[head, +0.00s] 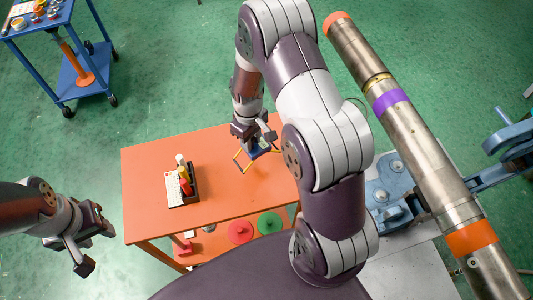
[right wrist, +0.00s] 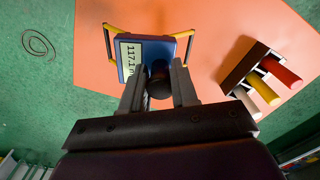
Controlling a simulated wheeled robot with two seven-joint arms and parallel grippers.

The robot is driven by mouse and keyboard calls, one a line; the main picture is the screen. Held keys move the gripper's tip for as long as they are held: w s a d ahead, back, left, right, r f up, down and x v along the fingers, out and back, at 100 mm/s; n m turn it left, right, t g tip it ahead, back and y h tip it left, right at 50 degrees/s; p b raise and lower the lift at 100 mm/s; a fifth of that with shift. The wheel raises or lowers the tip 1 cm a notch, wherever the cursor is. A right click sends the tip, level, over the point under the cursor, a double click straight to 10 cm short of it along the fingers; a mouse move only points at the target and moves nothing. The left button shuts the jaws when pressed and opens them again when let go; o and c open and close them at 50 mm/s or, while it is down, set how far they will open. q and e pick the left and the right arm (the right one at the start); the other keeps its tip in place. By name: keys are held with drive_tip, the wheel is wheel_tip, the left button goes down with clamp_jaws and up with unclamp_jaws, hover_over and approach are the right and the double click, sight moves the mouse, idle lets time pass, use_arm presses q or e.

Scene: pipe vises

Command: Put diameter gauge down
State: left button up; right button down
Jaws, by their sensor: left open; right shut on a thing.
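The diameter gauge (right wrist: 128,56) has a blue body, a lit display that seems to read 117.1, yellow arms and a dark round knob. My right gripper (right wrist: 160,84) is shut on the gauge, with its fingers on either side of the knob. In the head view the gauge (head: 259,147) is over the orange table (head: 150,160), towards its back right. I cannot tell whether it touches the top. My right gripper also shows in the head view (head: 250,138). My left gripper (head: 92,240) is open and empty, left of the table.
A dark holder with red, yellow and white markers (head: 184,178) stands on the table, with a white keypad-like panel beside it. Red and green discs (head: 269,222) lie on the lower shelf. A long pipe (head: 410,135) and blue vise (head: 390,190) are at right. The table's middle is clear.

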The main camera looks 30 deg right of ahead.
drive_tip(key=s+d+r+n+p, duration=0.2)
drive_tip(key=s+d+r+n, duration=0.25)
drive_tip(key=s+n, duration=0.35)
drive_tip(key=s+d+r+n+p, duration=0.25)
drive_tip(key=s+d+n, duration=0.3)
drive_tip(key=n, duration=0.45)
drive_tip(key=w+a+f+p, duration=0.2)
drive_tip(key=w+a+f, duration=0.5)
drive_tip(key=f, duration=0.4)
drive_tip(key=shift+w+a+n+p, duration=0.2)
drive_tip(key=shift+a+n+p, duration=0.2)
drive_tip(key=shift+a, duration=0.35)
drive_tip(key=c, duration=0.9)
unclamp_jaws()
drive_tip(key=shift+s, duration=0.1)
drive_tip(key=shift+o, duration=0.2)
